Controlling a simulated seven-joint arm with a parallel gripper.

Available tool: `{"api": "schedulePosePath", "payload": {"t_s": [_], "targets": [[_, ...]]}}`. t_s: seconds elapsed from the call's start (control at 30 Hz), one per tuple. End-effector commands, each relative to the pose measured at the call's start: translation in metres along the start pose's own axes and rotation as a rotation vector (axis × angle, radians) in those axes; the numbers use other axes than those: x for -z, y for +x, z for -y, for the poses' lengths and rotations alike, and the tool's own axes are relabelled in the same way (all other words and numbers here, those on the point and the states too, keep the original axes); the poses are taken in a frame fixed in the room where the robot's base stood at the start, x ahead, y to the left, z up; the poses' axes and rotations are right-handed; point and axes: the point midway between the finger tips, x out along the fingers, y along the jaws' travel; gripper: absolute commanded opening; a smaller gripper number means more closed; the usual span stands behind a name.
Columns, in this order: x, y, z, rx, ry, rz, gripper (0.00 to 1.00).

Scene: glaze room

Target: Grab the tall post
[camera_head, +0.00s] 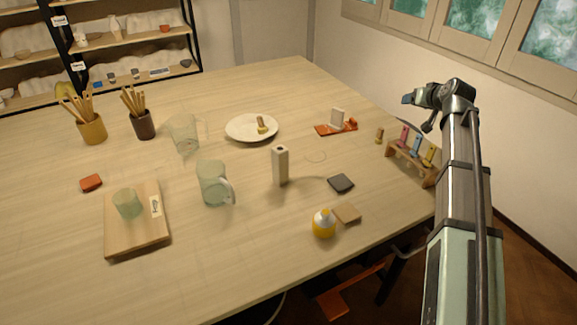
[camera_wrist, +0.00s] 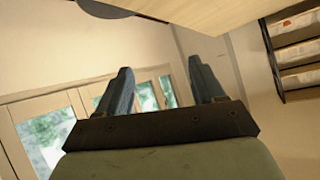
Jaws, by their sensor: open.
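The tall post (camera_head: 280,166) is a pale, square-sided upright block with a small dark mark near its top. It stands on the table (camera_head: 250,270) near the middle in the head view. My gripper (camera_head: 408,99) is at the upper right in that view, raised and well to the right of the post. In the wrist view my gripper (camera_wrist: 160,88) has its two dark fingers spread apart with nothing between them. The post does not show in the wrist view.
Close to the post are a glass mug (camera_head: 212,184), a dark square tile (camera_head: 341,183) and a yellow bottle (camera_head: 324,224). A plate (camera_head: 239,134) lies behind it. A wooden rack (camera_head: 408,165) with coloured pieces stands at the right edge, beside my arm.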

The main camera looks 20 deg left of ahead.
Motion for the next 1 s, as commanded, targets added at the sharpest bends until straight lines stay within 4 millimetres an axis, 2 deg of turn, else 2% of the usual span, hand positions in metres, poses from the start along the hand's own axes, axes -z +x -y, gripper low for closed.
{"api": "schedulePosePath", "payload": {"t_s": [0.03,0.2,0.37,0.5,0.7,0.8,1.0], "targets": [[-0.003,-0.005,0.031,0.028,-0.035,0.031,0.68],[-0.018,-0.025,0.118,0.104,-0.150,0.148,0.68],[-0.037,-0.054,0.194,0.169,-0.262,0.257,0.68],[-0.057,-0.085,0.253,0.219,-0.360,0.350,0.68],[-0.087,-0.138,0.323,0.276,-0.500,0.474,0.68],[-0.102,-0.164,0.349,0.298,-0.561,0.530,0.68],[-0.121,-0.200,0.380,0.322,-0.642,0.603,0.68]]}}
